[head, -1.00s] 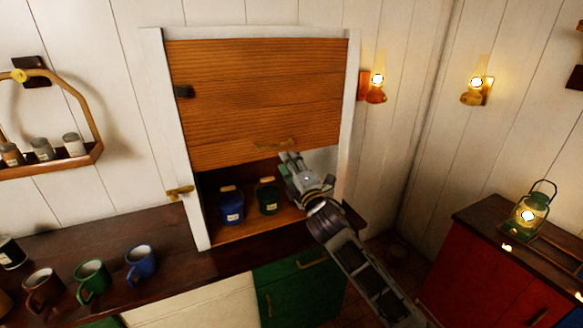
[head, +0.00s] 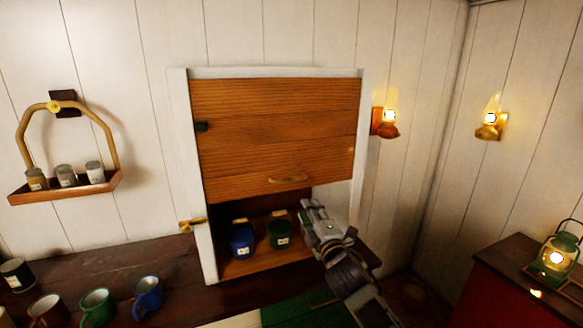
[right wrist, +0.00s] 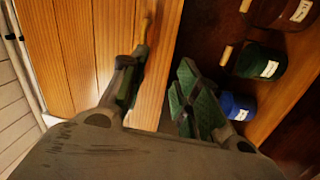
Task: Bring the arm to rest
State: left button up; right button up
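My right gripper (head: 315,214) is in front of the right side of a cupboard opening, below and to the right of the brass handle (head: 288,180) of a raised wooden shutter (head: 275,130). Its fingers (right wrist: 163,92) stand apart in the right wrist view, with nothing held between them. The handle (right wrist: 146,28) shows there beyond the left finger. My left gripper is in neither view.
A blue canister (head: 242,240) and a green canister (head: 279,234) stand inside the cupboard. A dark red canister (right wrist: 282,12) shows beside them in the wrist view. Several mugs stand on the left counter (head: 180,270). A lit lantern (head: 557,255) stands at right.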

jog(key=s+d+f+m+g+h, duration=0.2)
jog(key=s+d+f+m+g, duration=0.35)
jog(key=f, duration=0.45)
jog(key=s+d+f+m+g+h, duration=0.25)
jog(key=s+d+f+m, duration=0.3)
jog(key=s+f, duration=0.45)
jog(key=s+d+f+m+g, duration=0.3)
jog(key=s+f+g, duration=0.15)
jog(key=s, duration=0.55)
jog(key=s+d+f+m+g, duration=0.2)
jog(key=s+f+m+g, duration=0.15)
jog(key=s+f, duration=0.65)
jog(key=f, duration=1.3)
jog(key=s+f, duration=0.2)
jog(key=f, duration=1.3)
jog(key=s+d+f, duration=0.2)
jog(key=s+f, duration=0.8)
jog(key=s, duration=0.1)
jog(key=s+d+f+g, duration=0.1)
jog(key=s+d+f, duration=0.1)
jog(key=s+f, duration=0.8)
jog(key=shift+s+f+h, duration=0.25)
jog(key=shift+s+h, duration=0.1)
jog(key=shift+s, duration=0.5)
